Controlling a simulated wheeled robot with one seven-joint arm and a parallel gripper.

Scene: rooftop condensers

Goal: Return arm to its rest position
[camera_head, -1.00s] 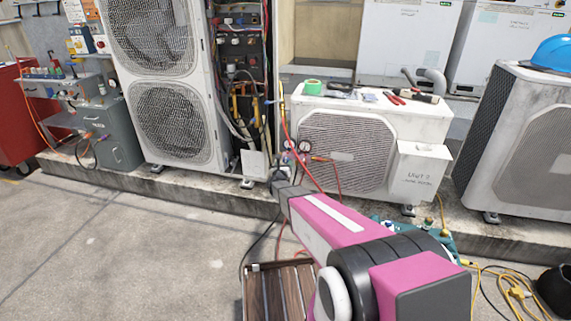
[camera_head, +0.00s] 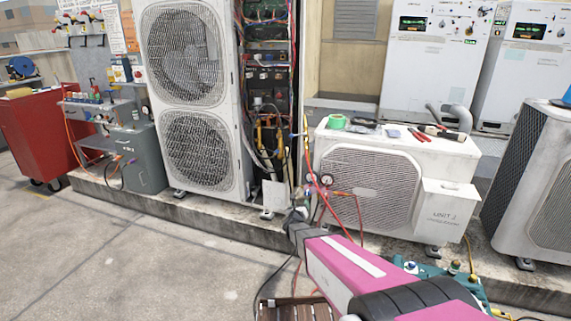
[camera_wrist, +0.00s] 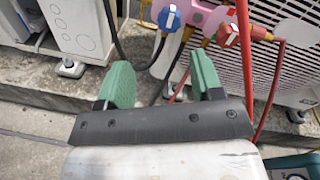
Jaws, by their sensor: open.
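My arm, with pink and grey links, reaches forward from the bottom right of the head view toward the low condenser unit (camera_head: 372,181). My gripper (camera_wrist: 160,85) shows in the wrist view with two green finger pads spread apart and nothing between them. Beyond the fingers are the blue knob (camera_wrist: 170,18) and red knob (camera_wrist: 228,35) of a pink gauge manifold (camera_wrist: 207,17), with hoses hanging from it. In the head view my gripper (camera_head: 300,212) is small and its fingers are hard to make out.
A tall two-fan condenser (camera_head: 195,100) with open wiring stands left of the low unit. Tools lie on the low unit's top. A concrete curb (camera_head: 235,230) runs below. A red cabinet (camera_head: 38,135) stands at the far left. The paved floor (camera_head: 120,260) at left is clear.

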